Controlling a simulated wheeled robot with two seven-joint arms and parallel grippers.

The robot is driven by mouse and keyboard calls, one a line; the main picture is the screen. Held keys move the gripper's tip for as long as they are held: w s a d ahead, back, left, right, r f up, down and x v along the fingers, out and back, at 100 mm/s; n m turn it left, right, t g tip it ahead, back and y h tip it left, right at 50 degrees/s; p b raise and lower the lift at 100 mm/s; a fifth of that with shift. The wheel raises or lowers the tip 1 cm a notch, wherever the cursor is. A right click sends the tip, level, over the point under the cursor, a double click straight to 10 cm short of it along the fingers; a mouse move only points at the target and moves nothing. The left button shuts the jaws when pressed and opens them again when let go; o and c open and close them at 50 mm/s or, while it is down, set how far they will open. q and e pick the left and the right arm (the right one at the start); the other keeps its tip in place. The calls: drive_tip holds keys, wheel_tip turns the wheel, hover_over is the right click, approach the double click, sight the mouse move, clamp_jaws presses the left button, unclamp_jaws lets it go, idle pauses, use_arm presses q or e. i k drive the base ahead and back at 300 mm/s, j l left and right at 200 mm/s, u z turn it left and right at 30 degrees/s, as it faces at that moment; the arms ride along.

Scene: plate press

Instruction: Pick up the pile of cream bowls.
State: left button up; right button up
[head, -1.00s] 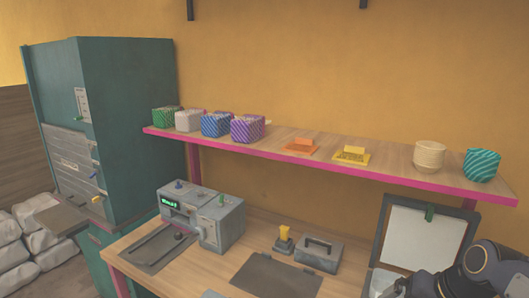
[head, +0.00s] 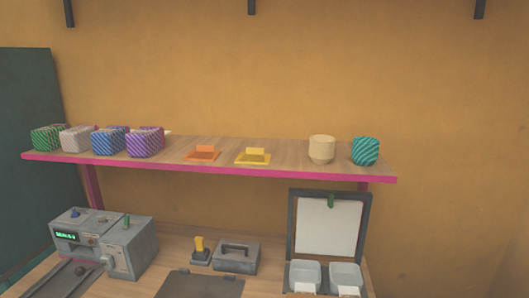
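The pile of cream bowls (head: 321,150) stands upright on the right part of the wooden shelf (head: 226,153) with the pink front edge. It looks like a short, pale, round stack, and single bowls are hard to tell apart. A teal striped round thing (head: 365,151) stands just right of it, with a small gap between. Neither of my grippers shows in the head view now.
Patterned baskets (head: 145,142) line the shelf's left end. Below are a grey machine (head: 103,243), a grey box (head: 236,256) and an open-lidded case (head: 291,225) with white containers.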

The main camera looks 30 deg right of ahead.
sight(322, 147)
drive_tip(key=z, duration=1.4)
